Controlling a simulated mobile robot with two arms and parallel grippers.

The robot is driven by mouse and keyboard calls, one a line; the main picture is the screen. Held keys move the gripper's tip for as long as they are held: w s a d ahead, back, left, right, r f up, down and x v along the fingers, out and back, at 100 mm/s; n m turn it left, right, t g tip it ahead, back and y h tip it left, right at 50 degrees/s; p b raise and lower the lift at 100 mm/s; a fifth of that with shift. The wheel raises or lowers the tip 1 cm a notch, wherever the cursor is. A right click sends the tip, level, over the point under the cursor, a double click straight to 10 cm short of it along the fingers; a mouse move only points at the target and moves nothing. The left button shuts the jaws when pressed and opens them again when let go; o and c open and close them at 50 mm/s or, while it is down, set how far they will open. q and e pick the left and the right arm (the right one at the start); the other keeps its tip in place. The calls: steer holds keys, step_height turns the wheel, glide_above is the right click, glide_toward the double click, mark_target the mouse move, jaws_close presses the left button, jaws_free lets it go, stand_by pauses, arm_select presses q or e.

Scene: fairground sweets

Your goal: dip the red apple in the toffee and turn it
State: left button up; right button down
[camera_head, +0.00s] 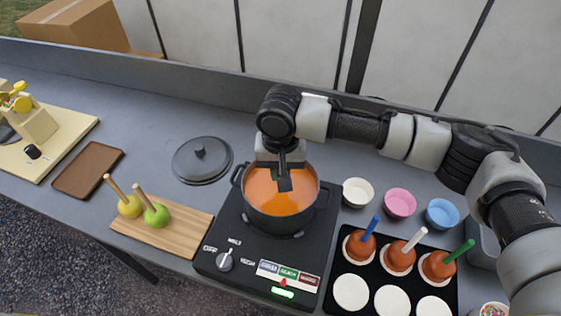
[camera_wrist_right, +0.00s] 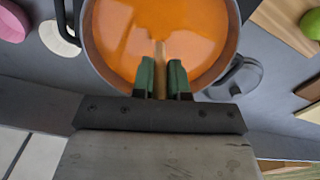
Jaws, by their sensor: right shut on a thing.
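A dark pot (camera_head: 272,226) of orange toffee (camera_head: 265,191) stands on a black hob (camera_head: 235,232). My right gripper (camera_head: 285,184) reaches down over the pot. In the right wrist view its two fingers (camera_wrist_right: 160,82) are shut on a wooden stick (camera_wrist_right: 160,56) that runs down into the toffee (camera_wrist_right: 190,35). The red apple itself cannot be made out; the toffee surface looks uneven around the stick. My left gripper is not in view.
A black tray (camera_head: 376,270) at right holds three coated apples with coloured sticks and white discs. Three small bowls, including a pink one (camera_head: 399,203), stand behind it. A lid (camera_head: 201,160) and a board (camera_head: 185,228) with yellow and green apples are left.

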steer(key=n+p, duration=0.1)
steer(key=n, duration=0.2)
steer(key=shift+r, duration=0.1)
steer(key=shift+r+n+p, duration=0.15)
steer(key=shift+n+p, duration=0.85)
steer(key=shift+p, duration=0.1)
steer(key=shift+n+p, duration=0.55)
steer(key=shift+n, duration=1.15)
steer(key=m+p, duration=0.4)
steer(key=p, duration=0.2)
steer(key=shift+s+r, duration=0.1)
steer(key=shift+m, duration=0.3)
steer(key=shift+f+m, duration=0.35)
steer(key=shift+m, duration=0.75)
steer(key=m, duration=1.1)
steer(key=shift+m, duration=0.3)
steer(key=m, duration=0.4)
steer(key=n, duration=0.5)
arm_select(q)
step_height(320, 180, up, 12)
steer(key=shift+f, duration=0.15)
arm_select(e)
steer(key=n, duration=0.6)
